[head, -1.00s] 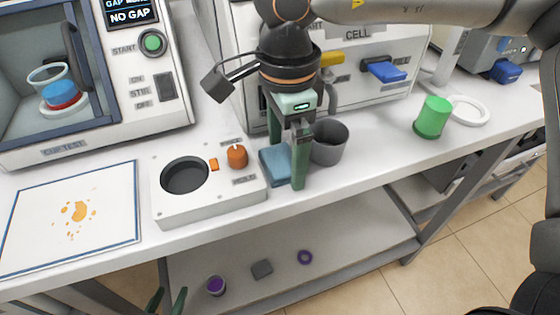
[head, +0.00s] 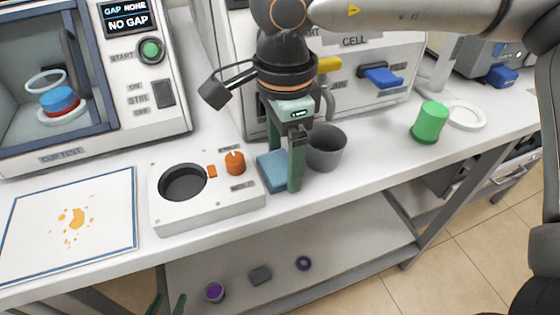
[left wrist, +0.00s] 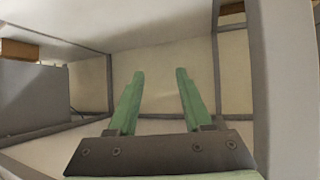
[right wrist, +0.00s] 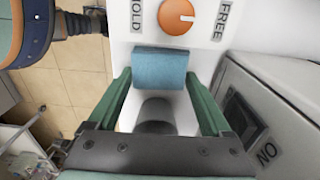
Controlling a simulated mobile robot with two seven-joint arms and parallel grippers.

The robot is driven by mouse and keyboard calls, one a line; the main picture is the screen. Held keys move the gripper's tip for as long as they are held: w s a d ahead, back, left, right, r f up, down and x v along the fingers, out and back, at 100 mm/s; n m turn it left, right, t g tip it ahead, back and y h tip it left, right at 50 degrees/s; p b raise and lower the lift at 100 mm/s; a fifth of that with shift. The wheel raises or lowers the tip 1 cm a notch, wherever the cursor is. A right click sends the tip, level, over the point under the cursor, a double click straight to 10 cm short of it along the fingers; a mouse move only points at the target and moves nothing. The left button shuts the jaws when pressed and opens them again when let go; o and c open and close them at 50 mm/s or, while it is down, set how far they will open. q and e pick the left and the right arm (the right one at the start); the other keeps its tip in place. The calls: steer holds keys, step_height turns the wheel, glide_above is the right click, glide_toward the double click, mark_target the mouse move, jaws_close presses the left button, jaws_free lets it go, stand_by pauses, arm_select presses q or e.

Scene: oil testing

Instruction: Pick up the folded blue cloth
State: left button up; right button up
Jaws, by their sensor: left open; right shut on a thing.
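The folded blue cloth (head: 271,172) is a small thick pad on the white bench, beside the grey cup. My right gripper (head: 285,182) points down with its fingers on either side of the cloth and is shut on it. In the right wrist view the cloth (right wrist: 159,68) sits between the fingertips. I cannot tell whether it still touches the bench. My left gripper (head: 167,302) shows only its green fingertips at the bottom edge of the head view, below the bench top. In the left wrist view its fingers (left wrist: 159,74) are apart and empty.
A grey cup (head: 326,149) stands close right of my right gripper. The white holder box (head: 206,214) with an orange knob (head: 235,161) is close on the left. A stained white sheet (head: 110,240) lies further left. A green cup (head: 430,121) stands at right. Machines line the back.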

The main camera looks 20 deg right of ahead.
mark_target(283, 163)
steer(key=shift+r, duration=0.1)
steer(key=shift+r, duration=0.55)
step_height(283, 163, up, 2)
steer(key=shift+a+r+p, duration=0.1)
steer(key=shift+r+p, duration=0.05)
steer(key=shift+p, duration=0.25)
steer(key=shift+s+a+r, duration=0.15)
steer(key=shift+s+r, duration=0.55)
steer(key=shift+r, duration=0.05)
arm_select(q)
steer(key=s, duration=0.1)
steer(key=s+f+g, duration=0.1)
steer(key=s+f+g+p, duration=0.1)
steer(key=shift+d+f, duration=0.2)
steer(key=shift+d, duration=0.05)
arm_select(e)
steer(key=s+a+r, duration=0.3)
steer(key=s+r, duration=0.5)
steer(key=s, duration=0.4)
steer(key=shift+a, duration=0.3)
